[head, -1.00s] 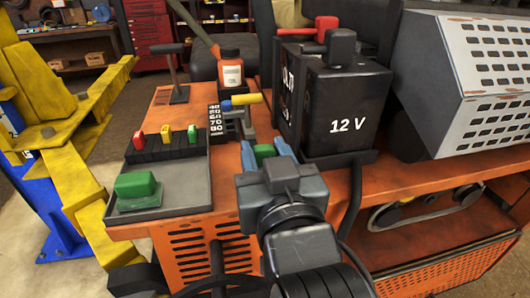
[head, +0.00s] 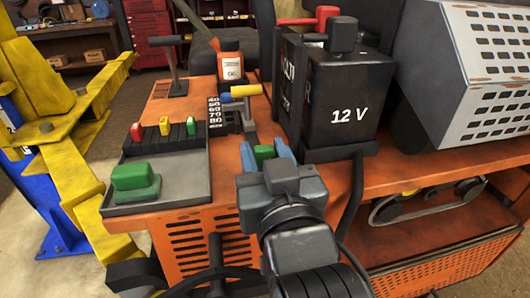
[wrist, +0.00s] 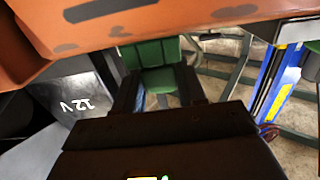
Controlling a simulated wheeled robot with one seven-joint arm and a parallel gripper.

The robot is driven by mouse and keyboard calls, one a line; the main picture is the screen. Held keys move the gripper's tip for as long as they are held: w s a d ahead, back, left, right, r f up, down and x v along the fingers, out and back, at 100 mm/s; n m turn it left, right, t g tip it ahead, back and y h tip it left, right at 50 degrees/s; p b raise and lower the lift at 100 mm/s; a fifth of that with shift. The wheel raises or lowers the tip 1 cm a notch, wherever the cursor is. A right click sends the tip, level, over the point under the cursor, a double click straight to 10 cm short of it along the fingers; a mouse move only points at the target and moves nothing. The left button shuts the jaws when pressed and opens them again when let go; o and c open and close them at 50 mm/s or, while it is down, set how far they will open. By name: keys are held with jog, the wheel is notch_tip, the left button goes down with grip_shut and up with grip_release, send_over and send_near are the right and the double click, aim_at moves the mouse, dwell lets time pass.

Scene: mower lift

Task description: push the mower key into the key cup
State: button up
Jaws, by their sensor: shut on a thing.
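My gripper (head: 265,157), with blue fingertips in the head view, is shut on a small green piece (head: 264,153), which I take to be the mower key. It is held just over the orange deck (head: 228,175), left of the 12 V battery. In the wrist view the green key (wrist: 160,75) shows between the dark fingers. The lower part of the key is hidden by the gripper in the head view. I cannot make out the key cup for certain in either view.
The black 12 V battery (head: 345,112) stands close right of my gripper. A yellow and blue lift post (head: 70,170) stands farther left.

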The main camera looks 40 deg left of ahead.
jog(key=shift+f, duration=0.35)
jog(key=o, duration=1.1)
jog(key=shift+b+v, duration=0.85)
jog(key=shift+v, duration=3.05)
